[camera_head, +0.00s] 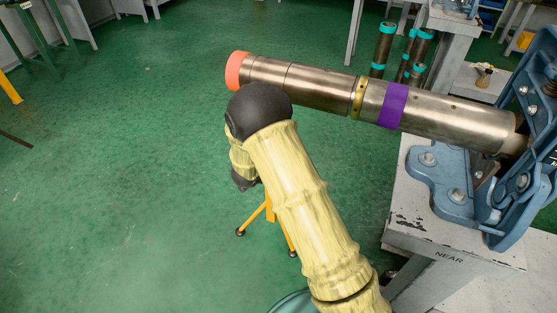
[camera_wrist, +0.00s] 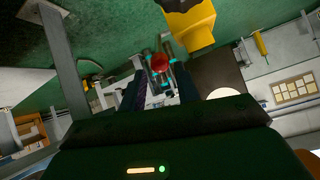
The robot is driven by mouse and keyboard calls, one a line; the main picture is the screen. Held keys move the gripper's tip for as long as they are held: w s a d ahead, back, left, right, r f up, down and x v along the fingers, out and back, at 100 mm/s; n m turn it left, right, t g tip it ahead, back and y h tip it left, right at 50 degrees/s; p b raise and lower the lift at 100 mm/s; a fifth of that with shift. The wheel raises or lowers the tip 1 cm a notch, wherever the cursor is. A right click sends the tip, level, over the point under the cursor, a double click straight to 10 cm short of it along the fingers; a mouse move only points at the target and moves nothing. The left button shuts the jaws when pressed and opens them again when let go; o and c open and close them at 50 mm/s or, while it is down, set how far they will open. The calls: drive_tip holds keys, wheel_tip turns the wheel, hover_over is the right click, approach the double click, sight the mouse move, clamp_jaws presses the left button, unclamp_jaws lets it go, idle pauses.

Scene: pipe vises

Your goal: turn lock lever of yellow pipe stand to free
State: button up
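The yellow pipe stand shows in the head view only as yellow legs (camera_head: 262,212) on the floor; my arm hides its upper part. In the wrist view a yellow body (camera_wrist: 194,28) with a dark end, apparently part of the stand, is at the top. A round red knob (camera_wrist: 160,63), probably the lock lever's end, is left of and below it. My gripper (camera_wrist: 159,84) has its dark fingers apart, with the knob seen between and just beyond their tips. No contact is visible. The gripper is hidden in the head view.
A steel pipe (camera_head: 315,88) with an orange end and a purple band (camera_head: 392,106) runs above and behind my arm into a blue vise (camera_head: 455,180) on a grey bench (camera_head: 430,240) at right. Dark pipes (camera_head: 383,48) stand behind.

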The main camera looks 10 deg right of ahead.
drive_tip(key=p+v, duration=0.2)
drive_tip(key=v, duration=1)
drive_tip(key=c, duration=0.5)
drive_tip(key=shift+w+r, duration=0.15)
drive_tip(key=shift+r, duration=0.15)
clamp_jaws()
drive_tip(key=s+d+r+n+g+y, duration=0.1)
drive_tip(key=s+d+r+n+y, duration=0.25)
drive_tip(key=r+n+y, duration=0.2)
drive_tip(key=s+d+r+n+g, duration=0.1)
drive_tip(key=s+d+g, duration=0.1)
drive_tip(key=s+d, duration=0.3)
drive_tip(key=s+d+r+n+g, duration=0.2)
drive_tip(key=s+d, duration=0.3)
drive_tip(key=s, duration=0.6)
drive_tip(key=shift+s+d+r+g, duration=0.25)
drive_tip(key=shift+r+g, duration=0.05)
drive_tip(key=shift+g, duration=0.4)
drive_tip(key=shift+w+a+n, duration=0.1)
drive_tip(key=shift+n, duration=0.15)
